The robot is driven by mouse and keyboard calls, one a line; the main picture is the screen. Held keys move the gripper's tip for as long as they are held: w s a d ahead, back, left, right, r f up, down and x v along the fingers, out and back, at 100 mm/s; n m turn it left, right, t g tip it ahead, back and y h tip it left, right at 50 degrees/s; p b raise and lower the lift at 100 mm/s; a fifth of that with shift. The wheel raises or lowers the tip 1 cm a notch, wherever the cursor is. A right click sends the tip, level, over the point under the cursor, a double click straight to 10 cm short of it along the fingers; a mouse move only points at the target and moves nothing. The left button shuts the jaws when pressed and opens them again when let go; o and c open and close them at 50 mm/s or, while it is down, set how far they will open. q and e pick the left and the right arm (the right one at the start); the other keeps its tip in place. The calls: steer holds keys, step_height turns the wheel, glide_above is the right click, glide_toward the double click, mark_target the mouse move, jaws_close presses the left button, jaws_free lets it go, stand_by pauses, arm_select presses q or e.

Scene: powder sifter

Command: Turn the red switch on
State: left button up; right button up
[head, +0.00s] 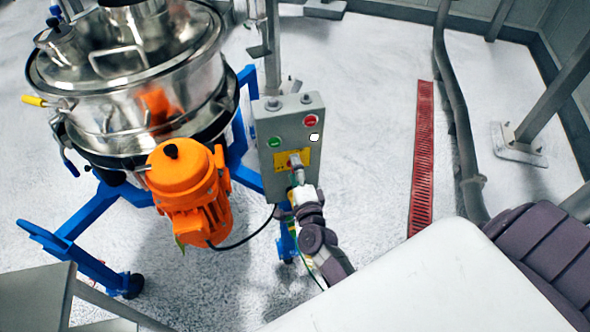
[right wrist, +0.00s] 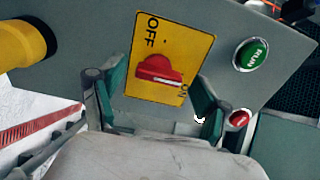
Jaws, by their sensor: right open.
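The red switch (right wrist: 158,70) is a rotary knob on a yellow plate (right wrist: 140,88) marked OFF and ON. Its bar lies roughly sideways in the right wrist view; I cannot tell which mark it is set to. The plate is on a grey control box (head: 285,125), partly covered by my gripper in the head view. My right gripper (head: 297,172) is right in front of the switch. In the right wrist view its open fingers (right wrist: 158,84) stand on either side of the knob; contact cannot be told. My left gripper is not in view.
The box also has a green button (head: 275,142) and a red button (head: 311,121). A steel sifter (head: 130,75) on a blue frame (head: 85,225), with an orange motor (head: 185,185), stands to the left. A red floor grate (head: 422,155) lies to the right, with open floor between.

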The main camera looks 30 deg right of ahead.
steer(key=v, duration=1.2)
